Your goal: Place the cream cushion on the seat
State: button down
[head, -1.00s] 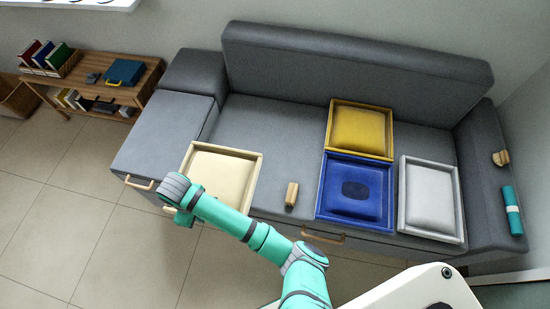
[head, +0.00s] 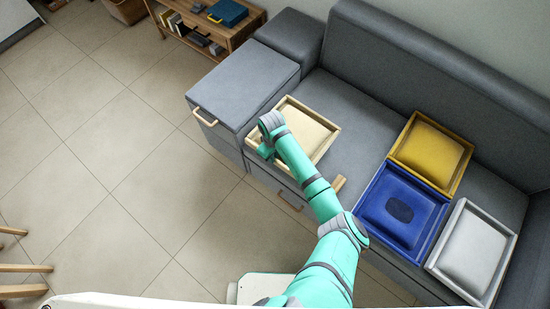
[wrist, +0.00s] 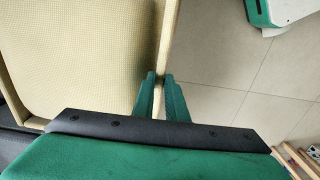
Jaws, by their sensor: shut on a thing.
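The cream cushion (head: 308,124), a pad in a raised pale frame, is at the left part of the grey sofa seat (head: 355,105), beside the chest-like left section. My arm partly covers its near edge. I cannot tell whether it rests on the seat or is held just above. In the wrist view the cushion (wrist: 75,55) fills the upper left, and my gripper (wrist: 159,79) is shut on its frame edge. Tiled floor shows beyond that edge. In the head view the fingertips are hidden behind my wrist.
A blue cushion (head: 403,208), a yellow one (head: 432,152) and a light grey one (head: 472,255) lie to the right. A small wooden block (head: 338,183) is at the seat's front. A wooden shelf (head: 235,36) stands at the back. Floor at left is open.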

jog(key=shift+w+d+f, duration=0.25)
jog(key=shift+w+f, duration=0.1)
jog(key=shift+f, duration=0.1)
jog(key=shift+w+d+f, duration=0.15)
jog(key=shift+f, duration=1.65)
jog(key=c, duration=1.8)
grip_release()
jog(key=shift+f, duration=0.1)
jog(key=shift+o, duration=0.2)
